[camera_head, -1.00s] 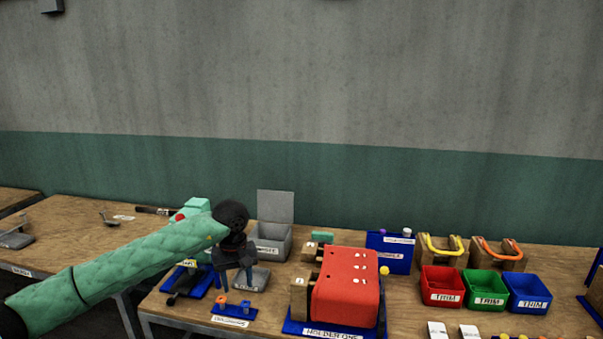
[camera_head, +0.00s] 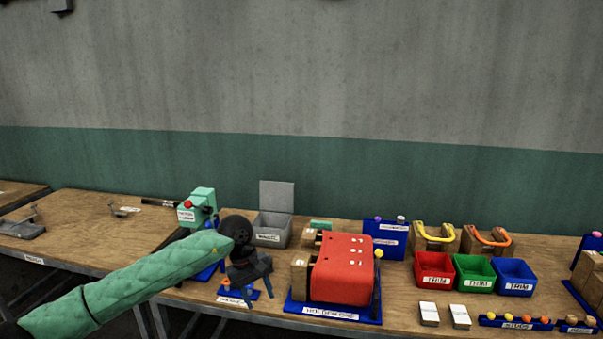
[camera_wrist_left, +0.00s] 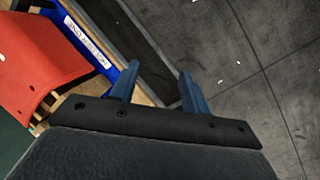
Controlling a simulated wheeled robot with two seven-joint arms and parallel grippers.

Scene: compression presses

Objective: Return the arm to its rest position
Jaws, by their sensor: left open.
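My left arm (camera_head: 130,287) comes in from the left in the head view, in a green padded sleeve. Its dark gripper (camera_head: 250,290) hangs in front of the bench's left part, left of the red press. In the left wrist view the two blue fingers (camera_wrist_left: 158,88) are spread apart with nothing between them. Below them are the bench's front edge and the dark floor (camera_wrist_left: 240,50). The gripper partly hides a small blue holder (camera_head: 238,295) with orange and blue pieces. My right gripper is not in view.
The red press (camera_head: 342,268) on its blue base stands right of the gripper. It also shows in the left wrist view (camera_wrist_left: 35,65). A grey lidded box (camera_head: 272,230) and a green machine (camera_head: 198,207) stand behind. Red, green and blue bins (camera_head: 434,270) are farther right.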

